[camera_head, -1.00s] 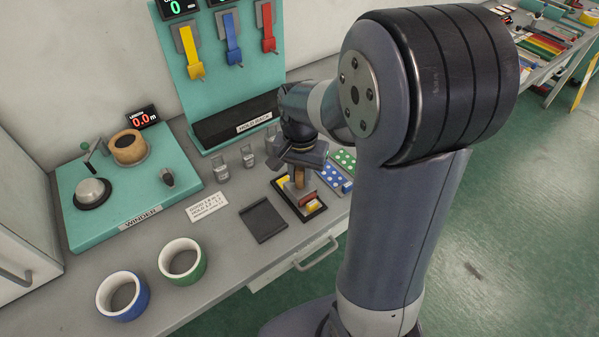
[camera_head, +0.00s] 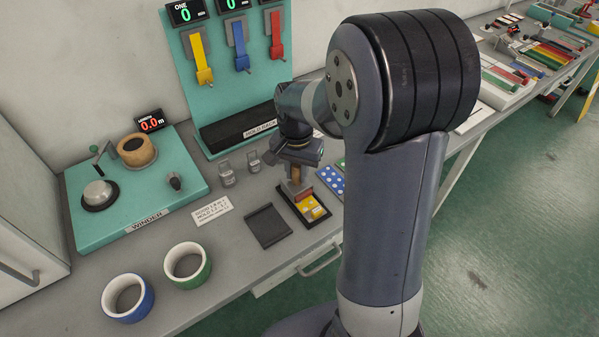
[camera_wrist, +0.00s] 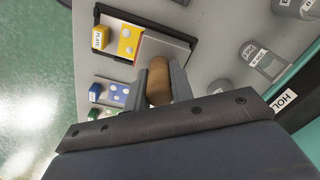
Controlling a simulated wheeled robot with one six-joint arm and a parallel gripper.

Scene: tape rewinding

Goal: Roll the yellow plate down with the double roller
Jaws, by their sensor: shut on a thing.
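My gripper (camera_head: 297,183) is shut on the wooden handle (camera_head: 295,174) of the double roller. That handle also shows between the fingers in the wrist view (camera_wrist: 158,80). A red part (camera_head: 304,193) shows just below the fingers, at the roller's lower end. The yellow plate (camera_head: 314,210), with pale dots, lies in a dark shallow tray (camera_head: 326,217). The roller stands at the plate's far left end in the head view and hides that end. In the wrist view the yellow plate (camera_wrist: 129,40) lies beside the handle. I cannot tell whether the roller touches the plate.
A blue dotted plate (camera_head: 331,178) lies right of the tray, partly behind my arm. An empty dark tray (camera_head: 268,226) lies left.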

